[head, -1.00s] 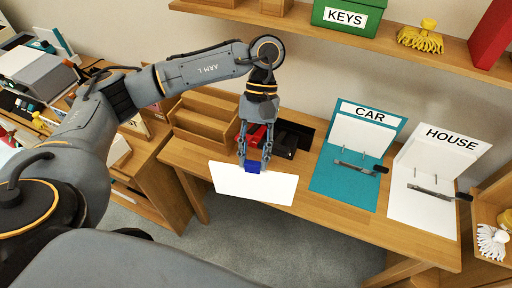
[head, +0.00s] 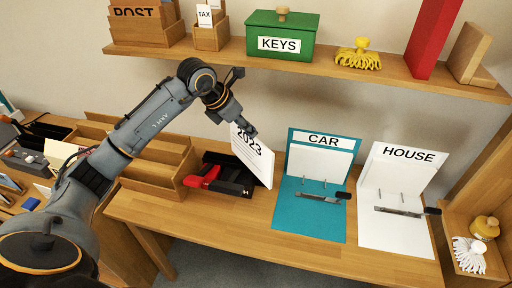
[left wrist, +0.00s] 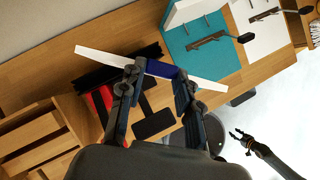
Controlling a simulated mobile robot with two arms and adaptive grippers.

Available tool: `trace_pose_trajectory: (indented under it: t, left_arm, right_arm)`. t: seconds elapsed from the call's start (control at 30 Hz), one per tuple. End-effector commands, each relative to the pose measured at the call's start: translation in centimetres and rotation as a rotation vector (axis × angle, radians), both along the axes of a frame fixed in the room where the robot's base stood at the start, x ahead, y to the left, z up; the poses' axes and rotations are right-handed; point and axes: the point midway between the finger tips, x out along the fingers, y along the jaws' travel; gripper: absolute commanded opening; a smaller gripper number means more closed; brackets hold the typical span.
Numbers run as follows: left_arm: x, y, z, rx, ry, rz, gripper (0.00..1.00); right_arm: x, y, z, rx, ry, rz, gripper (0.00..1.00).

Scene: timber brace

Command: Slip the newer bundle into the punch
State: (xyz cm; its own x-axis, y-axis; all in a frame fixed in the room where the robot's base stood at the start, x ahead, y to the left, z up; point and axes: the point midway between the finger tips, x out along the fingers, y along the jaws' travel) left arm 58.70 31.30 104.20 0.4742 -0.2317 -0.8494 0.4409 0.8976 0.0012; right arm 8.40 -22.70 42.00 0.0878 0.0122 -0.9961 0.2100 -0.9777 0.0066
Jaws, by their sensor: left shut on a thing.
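My left gripper (head: 246,128) is shut on a white paper bundle marked 2023 (head: 252,154). In the left wrist view the bundle (left wrist: 205,83) shows nearly edge-on, with a blue clip-like piece (left wrist: 160,69) between the fingers. A black device (head: 236,187), which looks like the punch, stands on the desk beside a red tool (head: 203,177). The bundle is apart from it. My right gripper (left wrist: 243,140) shows open and empty at the lower right of the left wrist view.
A teal CAR binder (head: 307,222) and a white HOUSE binder (head: 393,233) lie open to the right. A wooden sorter (head: 152,172) stands left. A shelf (head: 310,66) with a green KEYS box (head: 280,38) runs above. The front desk edge is clear.

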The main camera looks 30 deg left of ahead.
Motion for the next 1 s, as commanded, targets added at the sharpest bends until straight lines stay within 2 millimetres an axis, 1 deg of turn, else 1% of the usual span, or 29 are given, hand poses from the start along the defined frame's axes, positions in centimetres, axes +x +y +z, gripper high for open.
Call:
trace_pose_trajectory:
  t: [0.03, 0.1, 0.2, 0.3, 0.4, 0.57, 0.83, 1.0]
  left_arm:
    - [0.6, 0.9, -0.3, -0.001, -0.004, 0.107, 0.00]
    - [1.4, 2.2, -0.3, -0.003, -0.003, 0.262, 0.00]
    - [2.1, 3.9, -0.2, -0.003, -0.001, 0.438, 0.00]
    - [2.5, 5.1, -0.1, -0.003, 0.000, 0.565, 0.00]
    - [2.7, 5.9, -0.1, -0.003, 0.001, 0.644, 0.00]
    - [2.8, 6.4, 0.0, -0.003, 0.003, 0.694, 0.00]
    - [2.8, 6.4, 0.0, -0.002, 0.002, 0.694, 0.00]
    - [2.6, 6.4, -0.1, -0.002, -0.012, 0.694, 0.00]
  right_arm:
    - [0.0, 0.0, -0.7, 0.000, 0.000, 0.000, 0.40]
    - [0.0, -0.1, -1.1, -0.001, 0.000, 0.001, 0.40]
    - [0.0, -0.3, -1.5, -0.004, 0.000, 0.002, 0.40]
    - [0.0, -0.5, -1.8, -0.006, 0.000, 0.002, 0.40]
    - [0.1, -0.7, -1.9, -0.009, -0.001, 0.003, 0.40]
    - [0.1, -0.9, -1.9, -0.011, -0.001, 0.004, 0.40]
    - [0.3, -1.0, -1.9, -0.012, -0.004, 0.004, 0.40]
    - [0.3, -1.0, -2.6, -0.012, -0.005, 0.004, 0.40]
